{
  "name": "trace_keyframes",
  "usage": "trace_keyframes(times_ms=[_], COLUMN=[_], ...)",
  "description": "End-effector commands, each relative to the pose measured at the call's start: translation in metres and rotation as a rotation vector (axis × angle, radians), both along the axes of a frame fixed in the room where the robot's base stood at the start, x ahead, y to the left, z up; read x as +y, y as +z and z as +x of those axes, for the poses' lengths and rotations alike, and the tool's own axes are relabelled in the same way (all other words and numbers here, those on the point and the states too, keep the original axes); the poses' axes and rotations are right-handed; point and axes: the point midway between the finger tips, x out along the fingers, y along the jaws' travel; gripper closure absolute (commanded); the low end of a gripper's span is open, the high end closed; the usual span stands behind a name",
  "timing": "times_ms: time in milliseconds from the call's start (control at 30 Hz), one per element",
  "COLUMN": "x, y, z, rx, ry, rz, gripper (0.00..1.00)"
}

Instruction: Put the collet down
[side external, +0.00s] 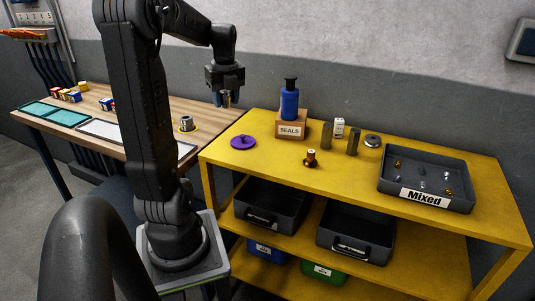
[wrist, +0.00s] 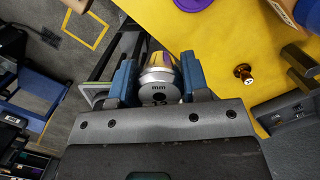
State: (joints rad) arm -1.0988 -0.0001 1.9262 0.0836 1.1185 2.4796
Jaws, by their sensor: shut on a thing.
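My gripper (side external: 227,99) is raised near the back left corner of the yellow bench in the side view. In the side view the held collet is small and hard to make out between the fingers. The collet is held up, with the bench edge and dark floor behind it in the wrist view.
The yellow bench (side external: 222,155) carries a purple disc (side external: 243,142), a brass piece (side external: 311,158), a blue bottle (side external: 290,103) on a SEALS box, grey cylinders and a Mixed tray (side external: 428,196). A silver part (side external: 186,123) stands on the wooden table (side external: 160,108). The bench's left front is clear.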

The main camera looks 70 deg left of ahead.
Motion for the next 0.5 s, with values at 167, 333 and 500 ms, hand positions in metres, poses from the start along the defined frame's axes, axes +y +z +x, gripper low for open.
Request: trace_keyframes(times_ms=[167,333,500], x=[-0.001,-0.001,-0.008], y=[-0.027,-0.048,-0.065], z=[0.0,0.002,0.024], rx=[0.001,0.0,0.002], ry=[0.0,-0.002,-0.009], rz=[-0.003,-0.001,-0.003], gripper=[0.85,0.85,0.85])
